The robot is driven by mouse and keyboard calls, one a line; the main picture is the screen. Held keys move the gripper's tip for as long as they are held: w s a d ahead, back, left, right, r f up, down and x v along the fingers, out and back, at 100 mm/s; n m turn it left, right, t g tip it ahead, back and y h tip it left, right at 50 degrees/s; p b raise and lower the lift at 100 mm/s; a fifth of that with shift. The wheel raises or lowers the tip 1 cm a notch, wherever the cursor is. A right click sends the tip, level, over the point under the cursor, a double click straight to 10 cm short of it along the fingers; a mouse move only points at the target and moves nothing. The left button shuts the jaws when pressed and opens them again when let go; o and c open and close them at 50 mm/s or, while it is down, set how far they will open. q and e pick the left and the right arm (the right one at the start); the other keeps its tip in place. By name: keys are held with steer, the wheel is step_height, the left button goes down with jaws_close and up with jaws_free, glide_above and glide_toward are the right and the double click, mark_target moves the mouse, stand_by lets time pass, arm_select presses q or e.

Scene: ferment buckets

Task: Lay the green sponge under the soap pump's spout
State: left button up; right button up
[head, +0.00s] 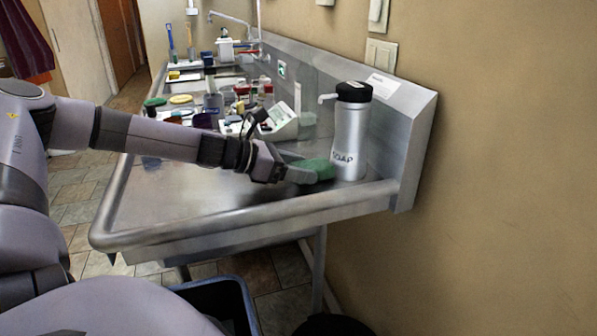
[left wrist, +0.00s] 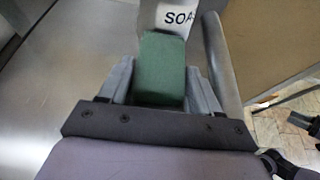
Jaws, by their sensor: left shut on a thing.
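The green sponge (head: 320,168) is between the fingers of my left gripper (head: 296,173), at the near right end of the steel counter. In the left wrist view the sponge (left wrist: 161,68) sits between both fingertips (left wrist: 162,80), and its far end reaches the base of the soap pump (left wrist: 178,17). The soap pump (head: 350,135) is a silver cylinder with a black top, standing upright; its spout (head: 327,98) points left, above the sponge. I cannot tell whether the sponge touches the counter or the pump.
The steel counter (head: 165,205) has a raised front rim and a backsplash (head: 412,150) close behind the pump. A white scale-like device (head: 280,122) and several jars stand farther back. The counter's near left part is clear. A dark blue bin (head: 240,300) is below.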

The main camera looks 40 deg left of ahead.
arm_select(q)
steer(key=shift+f, duration=0.1)
steer(key=o, duration=1)
